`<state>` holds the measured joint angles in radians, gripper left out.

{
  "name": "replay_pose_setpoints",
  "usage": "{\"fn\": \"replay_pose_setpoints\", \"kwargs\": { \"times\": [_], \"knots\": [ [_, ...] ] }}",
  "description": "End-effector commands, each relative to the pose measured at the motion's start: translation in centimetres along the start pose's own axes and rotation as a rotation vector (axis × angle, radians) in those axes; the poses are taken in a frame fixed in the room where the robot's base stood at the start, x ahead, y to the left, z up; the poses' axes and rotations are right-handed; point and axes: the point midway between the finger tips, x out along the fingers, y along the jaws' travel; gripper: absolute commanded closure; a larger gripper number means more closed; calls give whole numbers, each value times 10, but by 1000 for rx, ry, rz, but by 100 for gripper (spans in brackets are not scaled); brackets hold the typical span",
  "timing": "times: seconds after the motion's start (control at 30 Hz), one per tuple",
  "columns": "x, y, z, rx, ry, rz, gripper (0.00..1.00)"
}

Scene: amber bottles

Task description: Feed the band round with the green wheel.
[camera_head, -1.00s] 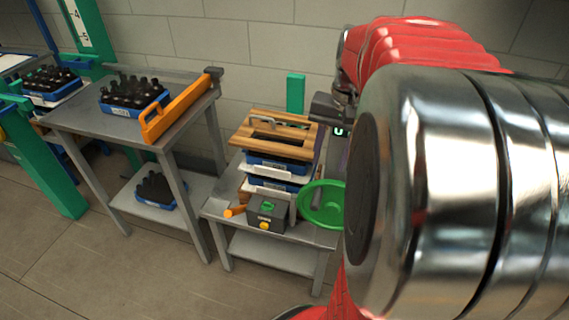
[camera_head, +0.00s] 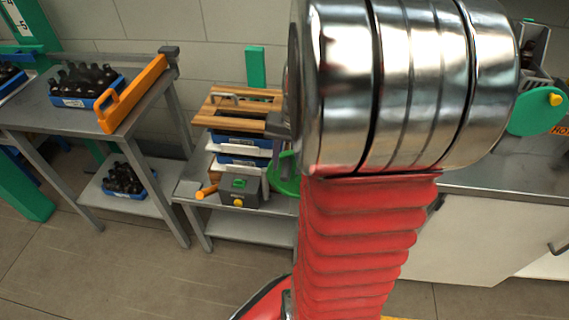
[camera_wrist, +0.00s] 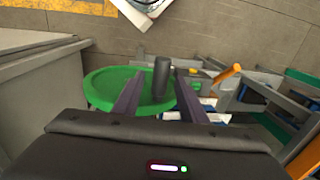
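The green wheel (camera_head: 284,180) is at the right end of the low bench in the head view, mostly hidden behind my arm. In the wrist view the wheel (camera_wrist: 103,88) is a round green disc with a dark upright handle (camera_wrist: 162,74) near its right edge. My gripper (camera_wrist: 158,78) is open, its two fingers over the wheel with the handle showing between their tips. I cannot tell whether they touch it. In the head view the gripper is mostly hidden by my arm. I cannot make out the band.
On the low bench stand stacked blue crates (camera_head: 238,141) under a wooden board (camera_head: 236,112), and a grey box (camera_head: 240,191) with green and yellow knobs. A table at left holds a bottle crate (camera_head: 77,101) and an orange bar (camera_head: 132,95). The floor (camera_head: 130,268) in front is clear.

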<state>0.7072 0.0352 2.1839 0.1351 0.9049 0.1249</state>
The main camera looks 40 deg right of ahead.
Motion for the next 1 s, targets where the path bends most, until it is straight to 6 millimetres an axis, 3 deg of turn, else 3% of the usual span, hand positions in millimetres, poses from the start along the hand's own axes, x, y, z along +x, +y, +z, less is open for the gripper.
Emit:
{"fn": "replay_pose_setpoints", "kwargs": {
  "times": [0.4,0.9,1.0],
  "knots": [
    [8,0,0,0,1,0,62],
    [8,0,0,0,0,1,97],
    [8,0,0,0,0,1,100]
  ]
}}
